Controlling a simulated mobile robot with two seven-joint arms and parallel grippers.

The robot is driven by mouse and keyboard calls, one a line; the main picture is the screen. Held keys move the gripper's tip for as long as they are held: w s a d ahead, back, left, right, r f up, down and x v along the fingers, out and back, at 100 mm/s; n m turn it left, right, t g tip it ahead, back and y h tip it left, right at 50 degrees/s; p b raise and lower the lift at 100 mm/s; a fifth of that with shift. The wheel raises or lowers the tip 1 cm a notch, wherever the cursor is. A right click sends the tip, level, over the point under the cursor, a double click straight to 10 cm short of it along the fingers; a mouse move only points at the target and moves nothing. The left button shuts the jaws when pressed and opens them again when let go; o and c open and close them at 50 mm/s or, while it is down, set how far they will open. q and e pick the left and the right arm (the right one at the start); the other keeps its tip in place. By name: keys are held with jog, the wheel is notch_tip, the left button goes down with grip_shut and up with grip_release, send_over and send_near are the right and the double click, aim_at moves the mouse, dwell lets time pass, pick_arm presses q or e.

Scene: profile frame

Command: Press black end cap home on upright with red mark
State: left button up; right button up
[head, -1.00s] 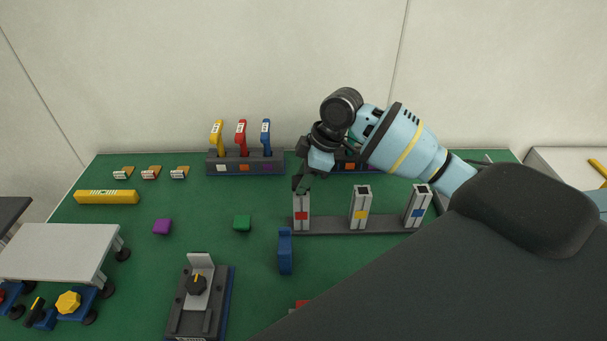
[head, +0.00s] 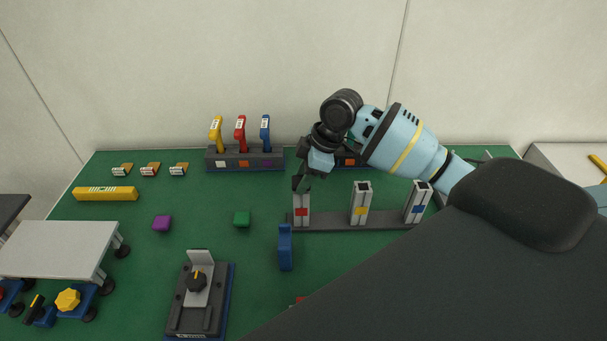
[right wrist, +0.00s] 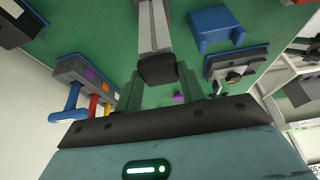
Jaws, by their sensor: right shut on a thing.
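The upright with the red mark (head: 302,211) stands at the left end of a dark rail (head: 331,222). My right gripper (head: 301,182) is directly above its top in the head view. In the right wrist view the black end cap (right wrist: 157,70) sits between my fingers, which are shut on it. It is in line with the end of the grey upright (right wrist: 153,28) and seems to touch it; whether a gap remains between them I cannot tell. In the head view my gripper hides the cap. My left gripper is in neither view.
A green block (head: 242,219) lies left. A rack with coloured handles (head: 220,164) stands behind.

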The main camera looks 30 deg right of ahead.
jog(key=shift+f, duration=0.1)
dwell(0.3)
jog(key=o, duration=1)
jog(key=v, duration=0.7)
jog(key=shift+d+r, duration=0.15)
jog(key=shift+r, duration=0.2)
jog(key=shift+s, duration=0.15)
